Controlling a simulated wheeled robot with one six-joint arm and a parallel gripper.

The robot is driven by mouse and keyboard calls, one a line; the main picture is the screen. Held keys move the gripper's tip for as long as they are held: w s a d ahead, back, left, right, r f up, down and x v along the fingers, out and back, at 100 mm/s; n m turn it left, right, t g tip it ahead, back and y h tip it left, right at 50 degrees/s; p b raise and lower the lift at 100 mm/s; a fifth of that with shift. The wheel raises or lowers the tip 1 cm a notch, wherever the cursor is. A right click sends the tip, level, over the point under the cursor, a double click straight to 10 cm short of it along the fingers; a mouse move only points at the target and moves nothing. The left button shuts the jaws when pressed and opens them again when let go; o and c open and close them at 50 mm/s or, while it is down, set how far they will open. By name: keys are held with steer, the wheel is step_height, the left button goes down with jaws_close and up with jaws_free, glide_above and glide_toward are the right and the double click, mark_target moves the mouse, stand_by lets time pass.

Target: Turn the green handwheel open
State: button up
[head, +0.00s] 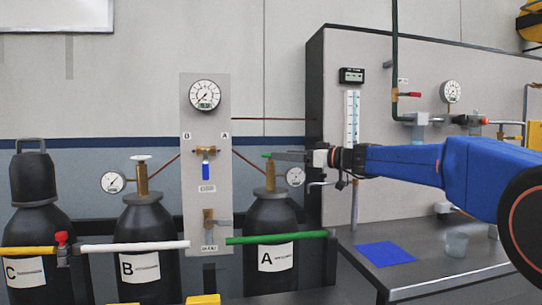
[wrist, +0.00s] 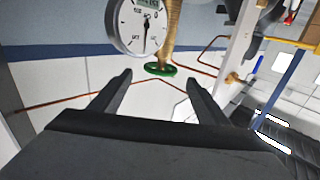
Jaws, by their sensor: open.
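The green handwheel (wrist: 160,69) sits on the brass valve (wrist: 174,35) and shows between and just beyond my fingertips in the wrist view. In the head view only a small green edge of the handwheel (head: 267,155) shows, at the top of the brass valve on cylinder A (head: 272,222). My gripper (head: 275,155) reaches in from the right at the height of the handwheel. In the wrist view my gripper (wrist: 158,78) is open, with one finger on each side and nothing between the pads. I cannot tell whether a finger touches the wheel.
A round gauge (wrist: 137,24) is close by the valve. The panel (head: 206,130) with a blue-handled valve stands left of cylinder A. A green bar (head: 276,237) crosses in front of cylinder A. Cylinder B (head: 143,235) with a white handwheel stands farther left.

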steer(key=x, duration=0.7)
steer(key=c, duration=1)
